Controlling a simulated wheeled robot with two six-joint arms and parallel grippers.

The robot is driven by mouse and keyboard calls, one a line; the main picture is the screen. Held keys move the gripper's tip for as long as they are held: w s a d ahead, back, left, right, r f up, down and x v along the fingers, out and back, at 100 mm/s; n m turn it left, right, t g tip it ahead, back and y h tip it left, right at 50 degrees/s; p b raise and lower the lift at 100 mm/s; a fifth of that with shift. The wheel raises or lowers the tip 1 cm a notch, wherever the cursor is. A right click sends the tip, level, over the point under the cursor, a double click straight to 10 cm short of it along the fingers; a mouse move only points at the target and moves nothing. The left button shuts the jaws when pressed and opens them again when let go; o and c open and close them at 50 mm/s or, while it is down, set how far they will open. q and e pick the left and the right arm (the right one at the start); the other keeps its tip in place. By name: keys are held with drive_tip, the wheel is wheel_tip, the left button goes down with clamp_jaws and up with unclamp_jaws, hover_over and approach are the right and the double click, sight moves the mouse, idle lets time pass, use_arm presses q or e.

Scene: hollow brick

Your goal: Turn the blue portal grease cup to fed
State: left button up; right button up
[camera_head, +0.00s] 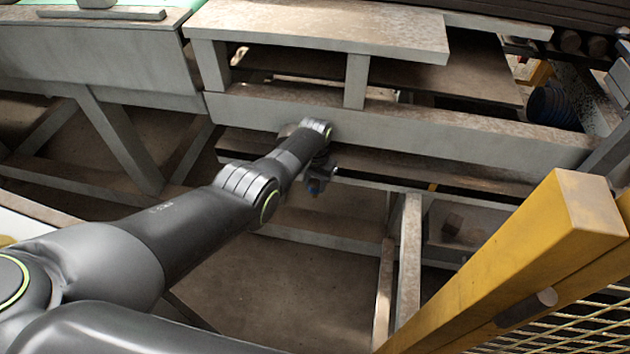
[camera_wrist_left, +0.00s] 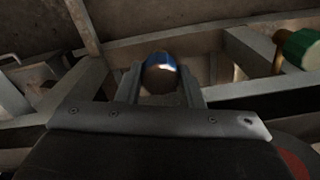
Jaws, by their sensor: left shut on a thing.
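The blue portal grease cup (camera_wrist_left: 160,72) shows in the left wrist view as a round cap with a blue edge and a shiny brownish face. It sits between the two fingers of my left gripper (camera_wrist_left: 160,88), which is shut on it. In the head view my left gripper (camera_head: 318,178) is low against the grey frame, below the long beam. A small bit of blue (camera_head: 314,187) shows at its tip, and the rest of the cup is hidden there. I cannot read which way the cup is turned. My right gripper is not in view.
A green-capped fitting (camera_wrist_left: 299,48) stands at the right of the left wrist view. In the head view, a long grey beam (camera_head: 420,131) runs above the gripper. A yellow post (camera_head: 520,255) with mesh stands at the right. Open floor (camera_head: 270,285) shows below.

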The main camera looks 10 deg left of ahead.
sight(315, 183)
use_arm(q)
drive_tip(key=m, duration=0.5)
drive_tip(key=shift+m, duration=0.3)
idle(0.4)
drive_tip(key=o, duration=0.7)
drive_tip(key=shift+r+p, duration=0.6)
wheel_tip(315, 183, up, 6)
drive_tip(key=p, duration=0.3)
drive_tip(key=shift+f, duration=0.2)
wheel_tip(315, 183, up, 11)
drive_tip(key=p, duration=0.2)
drive_tip(key=shift+f, duration=0.2)
